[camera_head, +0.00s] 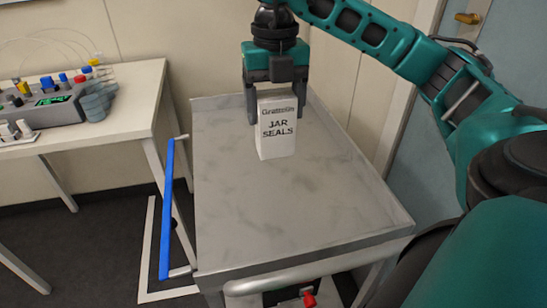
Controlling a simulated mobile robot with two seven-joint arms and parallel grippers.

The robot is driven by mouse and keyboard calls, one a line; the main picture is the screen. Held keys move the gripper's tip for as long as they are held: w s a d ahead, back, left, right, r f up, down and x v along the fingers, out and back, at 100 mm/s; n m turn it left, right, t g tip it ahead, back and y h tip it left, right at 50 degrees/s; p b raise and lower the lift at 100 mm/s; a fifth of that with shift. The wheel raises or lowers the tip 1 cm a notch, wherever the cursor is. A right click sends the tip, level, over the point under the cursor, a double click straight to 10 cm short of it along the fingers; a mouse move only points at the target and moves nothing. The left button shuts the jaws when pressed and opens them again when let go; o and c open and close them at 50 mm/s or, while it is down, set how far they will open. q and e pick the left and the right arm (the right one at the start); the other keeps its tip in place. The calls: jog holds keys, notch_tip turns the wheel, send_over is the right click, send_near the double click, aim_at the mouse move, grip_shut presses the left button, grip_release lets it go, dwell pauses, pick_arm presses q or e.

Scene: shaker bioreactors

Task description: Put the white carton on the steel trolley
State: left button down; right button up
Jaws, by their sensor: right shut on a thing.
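The white carton (277,138), printed "JAR SEALS", is upright over the far part of the steel trolley (290,207). Its bottom is at or just above the trolley top; I cannot tell whether it touches. My right gripper (276,108) points down and is shut on the upper part of the carton, one finger on each side. The right arm comes in from the upper right. My left gripper is not in view.
The trolley top is otherwise bare, with a raised rim and a blue handle (167,210) on its left. A white table (95,125) with a control device (50,105) stands to the left. A wall is behind and a door (425,130) is at the right.

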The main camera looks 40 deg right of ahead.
aim_at(275, 149)
notch_tip(275, 149, down, 10)
jog(key=shift+r+b, duration=0.25)
jog(key=shift+b, duration=0.05)
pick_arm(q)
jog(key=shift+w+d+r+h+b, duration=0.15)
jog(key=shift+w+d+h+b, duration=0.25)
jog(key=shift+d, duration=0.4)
pick_arm(e)
notch_tip(275, 149, down, 5)
jog(key=shift+d+r, duration=0.1)
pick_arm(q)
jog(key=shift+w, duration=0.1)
pick_arm(e)
jog(key=o, duration=0.7)
jog(key=shift+c, duration=0.2)
jog(key=o, duration=0.5)
jog(key=shift+c, duration=0.2)
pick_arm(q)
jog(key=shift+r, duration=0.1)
